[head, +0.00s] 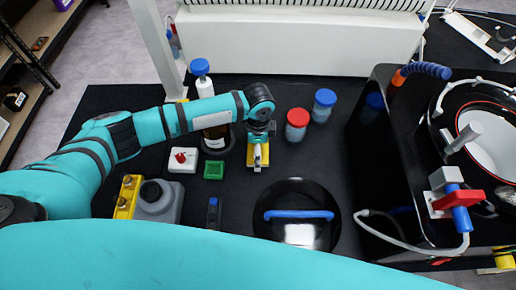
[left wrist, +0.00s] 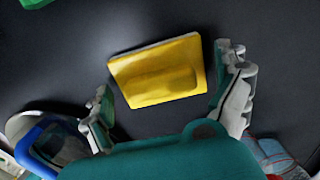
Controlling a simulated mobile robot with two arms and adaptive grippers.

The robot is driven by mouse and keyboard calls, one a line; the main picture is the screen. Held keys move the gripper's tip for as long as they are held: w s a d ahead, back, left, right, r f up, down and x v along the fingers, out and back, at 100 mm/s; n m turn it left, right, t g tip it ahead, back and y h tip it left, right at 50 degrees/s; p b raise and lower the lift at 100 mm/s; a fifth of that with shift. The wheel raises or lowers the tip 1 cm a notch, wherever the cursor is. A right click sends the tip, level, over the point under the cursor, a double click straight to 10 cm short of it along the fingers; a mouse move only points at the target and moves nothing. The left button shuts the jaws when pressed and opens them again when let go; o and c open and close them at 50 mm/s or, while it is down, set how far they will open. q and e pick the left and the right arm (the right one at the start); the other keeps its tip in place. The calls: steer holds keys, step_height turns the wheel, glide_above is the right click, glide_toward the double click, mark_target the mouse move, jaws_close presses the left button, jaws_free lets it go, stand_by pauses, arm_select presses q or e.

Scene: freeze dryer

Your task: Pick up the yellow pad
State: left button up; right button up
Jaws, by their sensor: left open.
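The yellow pad (head: 251,163) lies on the black bench top, directly under my left gripper (head: 259,148), which partly hides it in the head view. In the left wrist view the pad (left wrist: 125,78) is a flat yellow block with a raised middle part. My left gripper (left wrist: 163,72) is open, with one finger on each side of the pad. A gap shows beside the left finger; the right finger is close to the pad's right edge, and I cannot tell if it touches. My right gripper is not in view.
A brown bottle (head: 214,141) stands left of the gripper, and two blue- and red-capped jars (head: 297,125) stand to its right. A green block (head: 214,170) and a white red-button box (head: 182,160) sit left. A round black lid with a blue handle (head: 298,214) is in front.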

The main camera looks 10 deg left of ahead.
arm_select(q)
steer(key=c, duration=1)
step_height(320, 180, up, 10)
steer(key=shift+r+b, duration=0.1)
steer(key=shift+b, duration=0.5)
